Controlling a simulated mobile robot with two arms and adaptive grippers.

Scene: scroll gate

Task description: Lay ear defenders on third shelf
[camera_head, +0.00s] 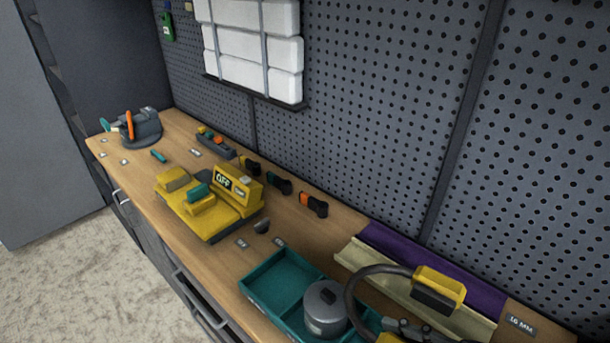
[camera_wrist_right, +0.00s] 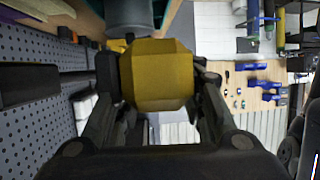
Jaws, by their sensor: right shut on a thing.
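The ear defenders have yellow cups and a black headband. In the head view, one cup (camera_head: 440,286) and the curved headband (camera_head: 352,290) show above the bench at the lower right. My right gripper (camera_head: 408,330) is at the bottom edge there, partly cut off. In the right wrist view, a yellow cup (camera_wrist_right: 158,76) sits between the fingers of my right gripper (camera_wrist_right: 155,72), which is shut on it. My left gripper is in neither view. I cannot make out a third shelf in these frames.
Below the ear defenders are a teal tray (camera_head: 262,285), a grey lidded pot (camera_head: 325,308) and a cream channel (camera_head: 375,270) beside a purple strip (camera_head: 430,262). A yellow device (camera_head: 210,205) stands mid-bench. Pegboard (camera_head: 350,110) rises behind, with white packs (camera_head: 255,50) on it.

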